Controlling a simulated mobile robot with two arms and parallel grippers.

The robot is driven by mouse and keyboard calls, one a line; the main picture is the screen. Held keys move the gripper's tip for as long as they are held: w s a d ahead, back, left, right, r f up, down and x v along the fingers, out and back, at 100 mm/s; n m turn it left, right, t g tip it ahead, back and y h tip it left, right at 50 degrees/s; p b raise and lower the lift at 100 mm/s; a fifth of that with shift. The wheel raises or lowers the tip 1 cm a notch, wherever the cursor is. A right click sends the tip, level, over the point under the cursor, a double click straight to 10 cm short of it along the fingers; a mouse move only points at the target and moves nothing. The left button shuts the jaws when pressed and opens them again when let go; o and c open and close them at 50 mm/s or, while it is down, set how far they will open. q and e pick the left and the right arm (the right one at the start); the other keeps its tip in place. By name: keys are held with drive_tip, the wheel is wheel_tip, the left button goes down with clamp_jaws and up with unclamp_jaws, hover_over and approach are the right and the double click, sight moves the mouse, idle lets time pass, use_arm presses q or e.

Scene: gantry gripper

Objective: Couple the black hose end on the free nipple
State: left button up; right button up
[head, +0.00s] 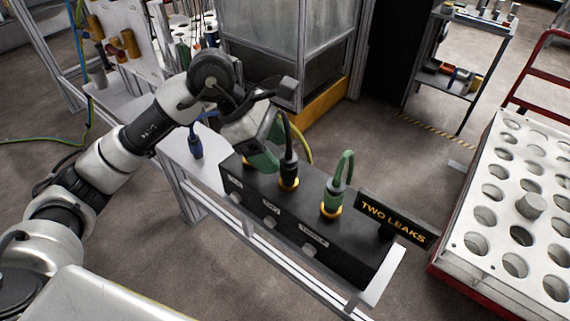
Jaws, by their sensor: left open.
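The black hose end (288,172) stands upright at the middle nipple of the dark manifold block (314,225), above a yellow-orange ring. I cannot tell whether it is fully seated. My left gripper (270,146) is open, with green finger pads, just left of the black hose end and above the block's left end. It partly hides the left nipple (247,161), where a bit of yellow ring shows. A green hose end (333,201) stands at the right nipple. A blue hose end (195,147) is apart from the block, to its left. My right gripper is out of view.
A sign reading "TWO LEAKS" (394,219) stands at the block's right end. The block sits on a narrow light bench (190,168). A white rack with round holes (481,222) is at the right. A grey cabinet (290,40) stands behind. Floor is clear between bench and rack.

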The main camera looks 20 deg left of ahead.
use_arm(q)
drive_tip(key=v, duration=0.5)
drive_tip(key=shift+r, duration=0.1)
drive_tip(key=shift+a, duration=0.1)
idle(0.3)
